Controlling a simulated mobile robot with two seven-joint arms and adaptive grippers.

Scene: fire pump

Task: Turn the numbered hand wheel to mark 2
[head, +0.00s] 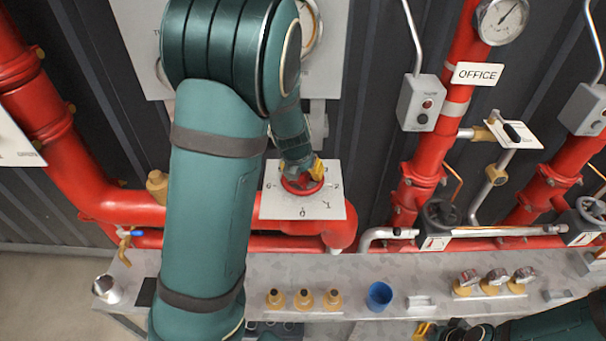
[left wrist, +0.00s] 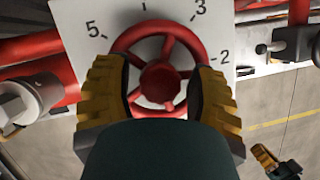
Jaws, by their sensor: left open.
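The red hand wheel (head: 302,187) sits on a pale square plate (head: 333,207) with marks around it. In the left wrist view the wheel (left wrist: 160,52) fills the middle, with numbers 5, 3 and 2 readable on the plate (left wrist: 75,15); 2 is at the right. My left gripper (head: 303,172) is at the wheel; its yellow, dark-padded fingers (left wrist: 160,72) are open, one on each side of the hub, over the rim. Contact cannot be told. No pointer on the wheel is clear. My right gripper (head: 425,330) is partly in view at the bottom edge, its opening unclear.
A grey shelf (head: 355,270) runs below the wheel, with brass fittings (head: 303,299), a blue cup (head: 379,296) and several valve pieces (head: 495,282). A grey switch box (head: 422,103) is above.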

